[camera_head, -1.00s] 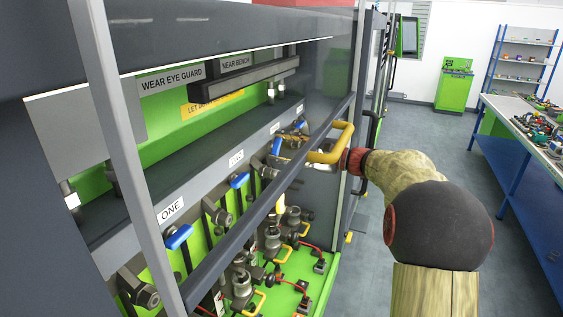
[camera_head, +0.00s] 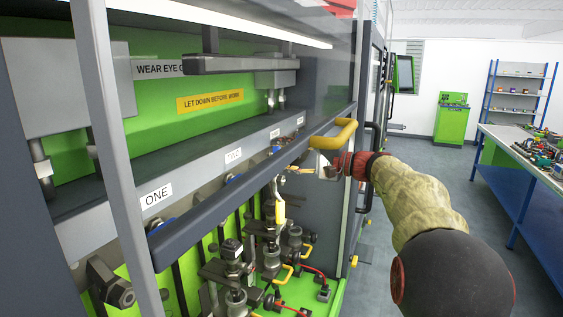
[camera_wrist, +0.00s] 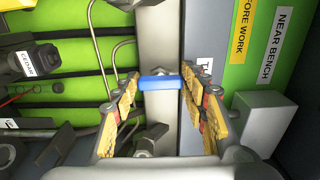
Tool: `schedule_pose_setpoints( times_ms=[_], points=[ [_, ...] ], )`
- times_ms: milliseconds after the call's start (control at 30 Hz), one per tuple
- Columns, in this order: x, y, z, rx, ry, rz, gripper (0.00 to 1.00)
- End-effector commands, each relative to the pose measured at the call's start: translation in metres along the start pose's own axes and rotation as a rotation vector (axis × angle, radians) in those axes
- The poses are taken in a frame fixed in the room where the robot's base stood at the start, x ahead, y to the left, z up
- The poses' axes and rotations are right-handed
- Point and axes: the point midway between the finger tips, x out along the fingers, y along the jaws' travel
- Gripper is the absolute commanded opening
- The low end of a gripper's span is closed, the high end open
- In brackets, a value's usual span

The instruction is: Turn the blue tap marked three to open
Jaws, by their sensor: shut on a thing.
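In the wrist view, a blue tap handle (camera_wrist: 160,82) lies crosswise between the two yellow-padded fingers of my gripper (camera_wrist: 160,88), which are shut on its ends. A white label (camera_wrist: 203,131) beside it shows only a "T"; the rest is hidden by a finger. In the head view, my gripper (camera_head: 300,169) reaches in behind the front bar at the far end of the tap row. The held handle is hard to make out there, and its open or closed position cannot be told.
A dark front bar (camera_head: 240,200) with a yellow handle (camera_head: 335,138) runs close by my gripper. Labels ONE (camera_head: 156,196) and TWO (camera_head: 233,155) mark nearer taps. Valves and hoses (camera_head: 236,262) fill the bench below.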

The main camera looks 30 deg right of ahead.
Motion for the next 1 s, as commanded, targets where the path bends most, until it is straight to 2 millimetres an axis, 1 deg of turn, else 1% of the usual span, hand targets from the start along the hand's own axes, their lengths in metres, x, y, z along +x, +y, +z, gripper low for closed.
schedule_pose_setpoints(
  times_ms=[33, 467, 500, 800, 1000],
  points=[
    [0.0001, 0.0028, -0.0002, -0.005, -0.001, 0.002, 0.18],
    [0.0001, 0.0022, -0.0001, -0.013, -0.001, 0.003, 0.18],
    [0.0001, 0.0022, -0.0001, -0.013, -0.001, 0.003, 0.45],
    [0.0000, 0.0012, 0.0000, -0.013, -0.001, 0.002, 0.62],
    [0.0000, 0.0008, 0.0000, -0.013, 0.000, 0.001, 0.62]
  ],
)
